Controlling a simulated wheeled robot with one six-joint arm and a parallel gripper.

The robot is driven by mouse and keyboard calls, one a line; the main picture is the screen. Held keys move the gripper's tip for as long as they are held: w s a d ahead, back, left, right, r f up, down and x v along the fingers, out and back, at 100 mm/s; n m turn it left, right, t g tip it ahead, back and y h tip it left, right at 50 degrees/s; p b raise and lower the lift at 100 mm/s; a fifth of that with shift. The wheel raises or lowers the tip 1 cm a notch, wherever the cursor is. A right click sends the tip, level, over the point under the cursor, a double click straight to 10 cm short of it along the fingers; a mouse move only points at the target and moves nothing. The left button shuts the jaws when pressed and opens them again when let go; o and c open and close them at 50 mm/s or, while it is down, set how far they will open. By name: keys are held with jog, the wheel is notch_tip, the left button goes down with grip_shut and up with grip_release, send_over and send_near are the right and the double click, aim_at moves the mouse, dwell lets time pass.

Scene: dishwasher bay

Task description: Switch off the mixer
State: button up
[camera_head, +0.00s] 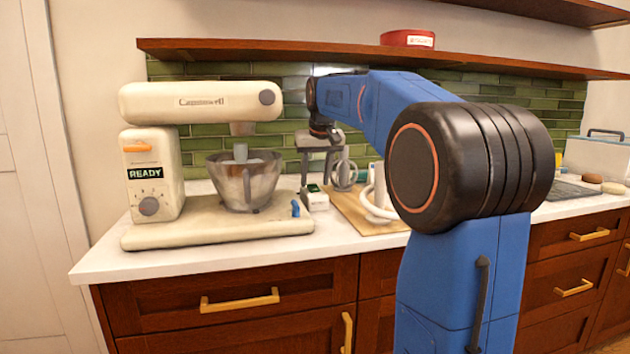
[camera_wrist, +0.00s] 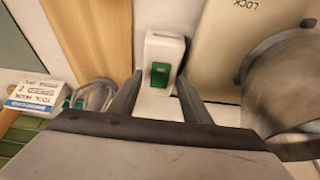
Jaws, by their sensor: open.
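The cream mixer (camera_head: 160,215) stands on the left of the white counter in the head view. Its front has a READY display (camera_head: 145,172), an orange lever (camera_head: 138,148) and a grey knob (camera_head: 149,206). A bowl (camera_head: 240,178) sits under its head. A small white box with a green rocker switch (camera_head: 314,199) stands just right of the mixer's base. The green rocker (camera_wrist: 160,72) also shows in the wrist view. My gripper (camera_head: 317,180) points down above this box, open and empty. In the wrist view its fingertips (camera_wrist: 160,82) frame the switch; contact cannot be told.
A blue lever (camera_head: 295,208) sits on the mixer base, close to the box. A wooden board (camera_head: 362,212) with a white item and cable lies to the right. A shelf (camera_head: 300,53) hangs above.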

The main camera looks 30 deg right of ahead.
jog(key=shift+w+f, duration=0.15)
jog(key=shift+f, duration=0.35)
jog(key=c, duration=1.1)
jog(key=shift+o, duration=0.3)
jog(key=shift+w+d+r+g+y, duration=0.1)
jog(key=shift+w+g+y, duration=0.15)
jog(key=shift+g, duration=0.4)
jog(key=shift+w+d+r+g+y, duration=0.15)
jog(key=shift+w+g, duration=0.1)
jog(key=shift+g, duration=0.4)
jog(key=o, duration=1)
jog(key=shift+o, duration=0.2)
